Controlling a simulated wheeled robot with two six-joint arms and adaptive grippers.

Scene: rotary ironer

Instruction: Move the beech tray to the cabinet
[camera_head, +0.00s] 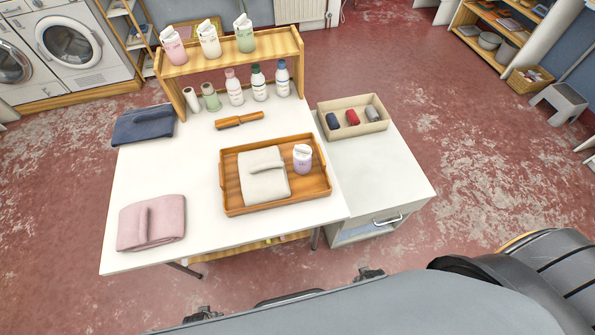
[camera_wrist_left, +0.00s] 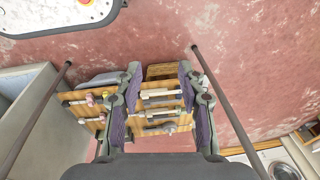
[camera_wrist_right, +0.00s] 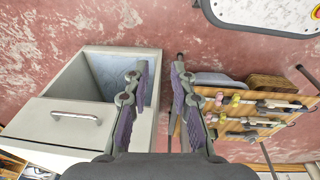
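The beech tray (camera_head: 228,192) lies on the white table (camera_head: 170,178) near its right edge. A folded cream cloth (camera_head: 263,178) and a lilac tub with a white top (camera_head: 302,160) are in it. The cabinet (camera_head: 385,178) stands against the table's right side, its white top bare at the front. In the right wrist view the cabinet's handled front (camera_wrist_right: 70,125) shows beside an open compartment. My left gripper (camera_wrist_left: 158,75) is open and empty. My right gripper (camera_wrist_right: 160,72) is open and empty. Neither touches the tray. I cannot clearly make out the grippers in the head view.
A box with three rolls (camera_head: 353,128) occupies the cabinet's back. Pink cloth (camera_head: 151,222), blue cloth (camera_head: 143,124), a wooden-handled brush (camera_head: 239,119) and a bottle rack (camera_head: 230,53) are on the table. A slatted shelf with several tools (camera_wrist_left: 160,100) is below the table.

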